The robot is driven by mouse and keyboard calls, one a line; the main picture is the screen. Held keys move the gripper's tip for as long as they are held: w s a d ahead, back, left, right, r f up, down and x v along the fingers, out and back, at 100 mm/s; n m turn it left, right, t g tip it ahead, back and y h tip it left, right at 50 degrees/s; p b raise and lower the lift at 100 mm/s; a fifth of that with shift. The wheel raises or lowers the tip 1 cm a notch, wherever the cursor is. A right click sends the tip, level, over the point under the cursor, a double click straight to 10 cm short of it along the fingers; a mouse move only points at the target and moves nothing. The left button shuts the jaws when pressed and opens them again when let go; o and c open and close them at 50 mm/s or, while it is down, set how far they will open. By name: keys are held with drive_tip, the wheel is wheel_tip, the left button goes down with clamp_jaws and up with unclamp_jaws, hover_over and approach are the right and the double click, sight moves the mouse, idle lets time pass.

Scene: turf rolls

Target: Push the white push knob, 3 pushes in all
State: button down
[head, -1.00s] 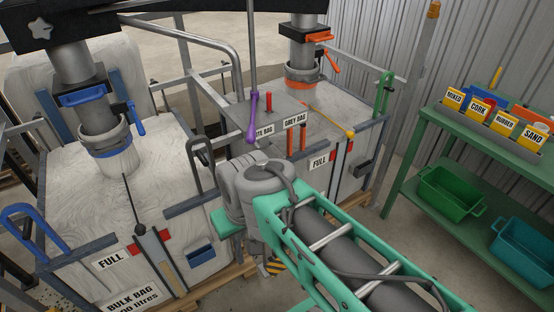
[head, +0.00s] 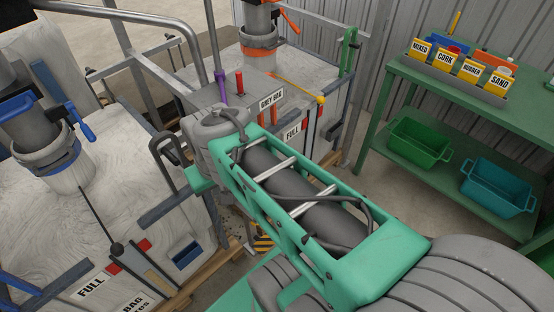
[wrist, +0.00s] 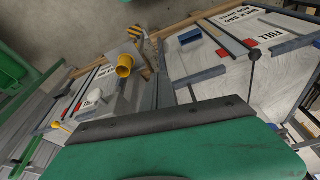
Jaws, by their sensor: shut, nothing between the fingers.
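A small white rounded piece (wrist: 92,98), which looks like the white push knob, shows at the left of the wrist view, against the pale bag. A yellow round-ended piece (wrist: 124,66) sits near it on a grey plate. My gripper (wrist: 152,121) fills the bottom of the wrist view as a dark edge on a green body; it is shut and apart from the white piece. In the head view my arm hides the gripper, and I cannot make out the white knob there. The control box (head: 215,98) carries a purple lever (head: 221,85) and a red lever (head: 239,83).
Bulk bags stand left (head: 60,225) and behind (head: 285,85), with metal frames and rails around them. A green bench (head: 480,105) at the right holds labelled boxes, with a green bin (head: 418,140) and a teal bin (head: 497,187) below. Open floor lies before it.

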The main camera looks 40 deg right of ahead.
drive_tip(key=s+d+n+t+y+p, duration=0.1)
drive_tip(key=s+d+n, duration=0.3)
drive_tip(key=d+n, duration=0.5)
drive_tip(key=s+d+n+t+y+p, duration=0.1)
drive_tip(key=s+d+n+y+p, duration=0.1)
drive_tip(key=d+n, duration=0.7)
drive_tip(key=s+d+y, duration=0.1)
drive_tip(key=d+y, duration=0.1)
drive_tip(key=d, duration=0.4)
drive_tip(key=shift+s+d+n+t+p, duration=0.15)
drive_tip(key=shift+s+n+t+p, duration=0.2)
drive_tip(key=shift+n+t, duration=0.05)
drive_tip(key=w+a+f+p, duration=0.3)
drive_tip(key=w+a+f, duration=0.1)
drive_tip(key=w+f, duration=0.4)
drive_tip(key=shift+w, duration=0.3)
